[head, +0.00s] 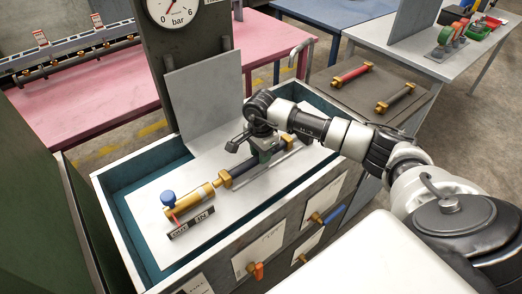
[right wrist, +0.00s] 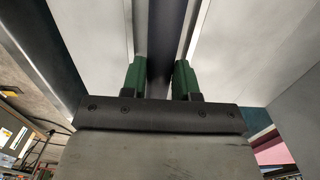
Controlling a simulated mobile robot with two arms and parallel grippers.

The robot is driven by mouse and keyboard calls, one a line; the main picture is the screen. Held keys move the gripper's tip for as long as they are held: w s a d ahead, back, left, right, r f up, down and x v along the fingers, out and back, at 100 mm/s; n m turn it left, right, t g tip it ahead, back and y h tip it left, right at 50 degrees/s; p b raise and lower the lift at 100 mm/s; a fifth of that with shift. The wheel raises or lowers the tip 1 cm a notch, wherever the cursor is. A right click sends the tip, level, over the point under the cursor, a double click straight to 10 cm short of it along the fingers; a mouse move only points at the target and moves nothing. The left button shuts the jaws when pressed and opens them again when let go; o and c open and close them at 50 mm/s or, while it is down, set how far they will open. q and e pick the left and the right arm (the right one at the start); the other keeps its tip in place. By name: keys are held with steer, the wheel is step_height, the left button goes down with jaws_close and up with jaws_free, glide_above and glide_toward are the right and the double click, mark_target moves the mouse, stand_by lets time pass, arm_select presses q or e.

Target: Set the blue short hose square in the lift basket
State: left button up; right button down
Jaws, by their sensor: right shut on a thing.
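A short dark blue-grey hose (head: 244,174) with brass flanged ends lies along the pale plate in the teal-lined trough (head: 120,207). Its near brass end (head: 225,179) is beside a brass valve body (head: 188,207) with a blue knob; I cannot tell whether they touch. My right gripper (head: 264,150) is shut on the hose around its middle, from above. In the right wrist view the green finger pads stand on both sides of the dark hose (right wrist: 167,40). My left gripper is not in view. I cannot make out a lift basket for sure.
An upright grey panel (head: 205,100) and a column with a pressure gauge (head: 175,10) stand behind the trough. A dark side table (head: 365,92) holds a red hose (head: 352,74) and a black hose (head: 395,97). A pink table (head: 90,105) is at the back left.

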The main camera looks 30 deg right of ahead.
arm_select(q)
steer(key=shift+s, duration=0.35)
arm_select(e)
steer(key=shift+f, duration=0.15)
steer(key=shift+f, duration=0.1)
steer(key=c, duration=0.8)
jaws_free()
steer(key=shift+c, duration=0.2)
steer(key=shift+r, duration=0.25)
arm_select(q)
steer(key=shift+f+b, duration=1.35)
steer(key=shift+b, duration=0.1)
arm_select(e)
step_height(320, 180, up, 12)
steer(key=shift+f, duration=0.15)
